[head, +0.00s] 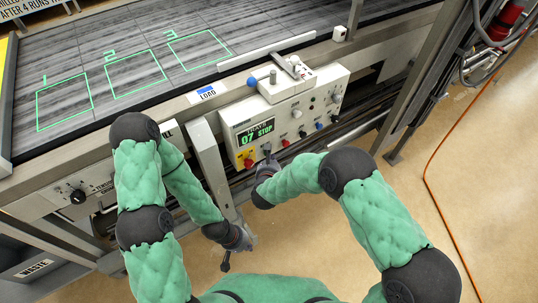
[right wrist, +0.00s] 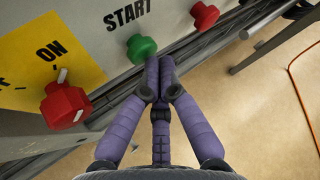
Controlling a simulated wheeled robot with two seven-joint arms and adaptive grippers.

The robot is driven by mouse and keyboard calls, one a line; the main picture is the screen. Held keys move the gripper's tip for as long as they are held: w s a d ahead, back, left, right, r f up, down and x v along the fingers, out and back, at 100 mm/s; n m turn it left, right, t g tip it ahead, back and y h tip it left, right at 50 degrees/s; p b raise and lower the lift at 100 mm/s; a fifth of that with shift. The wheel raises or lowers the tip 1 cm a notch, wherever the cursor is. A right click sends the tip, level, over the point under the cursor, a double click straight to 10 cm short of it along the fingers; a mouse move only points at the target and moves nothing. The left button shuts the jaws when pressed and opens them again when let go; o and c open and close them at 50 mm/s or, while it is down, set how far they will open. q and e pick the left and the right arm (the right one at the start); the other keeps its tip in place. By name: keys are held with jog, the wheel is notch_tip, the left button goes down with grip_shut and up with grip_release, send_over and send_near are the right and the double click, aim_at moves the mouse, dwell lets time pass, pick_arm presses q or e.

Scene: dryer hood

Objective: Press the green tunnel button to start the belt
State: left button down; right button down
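The green START button (right wrist: 141,49) is a round knob on the white control panel in the right wrist view. My right gripper (right wrist: 160,62) is shut and empty, its purple fingertips together just right of and below the green button. I cannot tell whether they touch it.
A red ON knob (right wrist: 66,106) on a yellow plate is left of the green button, and a red button (right wrist: 205,15) is to its right. The belt (head: 140,60) with numbered green squares lies above. An orange cable (head: 437,160) runs along the floor at right.

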jog(key=shift+w+a+r, duration=0.1)
jog(key=shift+w+a, duration=0.1)
jog(key=shift+w, duration=0.15)
dwell(0.6)
jog(key=shift+s, duration=0.1)
jog(key=shift+s+d, duration=0.7)
jog(key=shift+s, duration=0.2)
jog(key=s+d, duration=0.1)
jog(key=s, duration=0.1)
jog(key=s+d, duration=0.2)
dwell(0.4)
dwell(0.7)
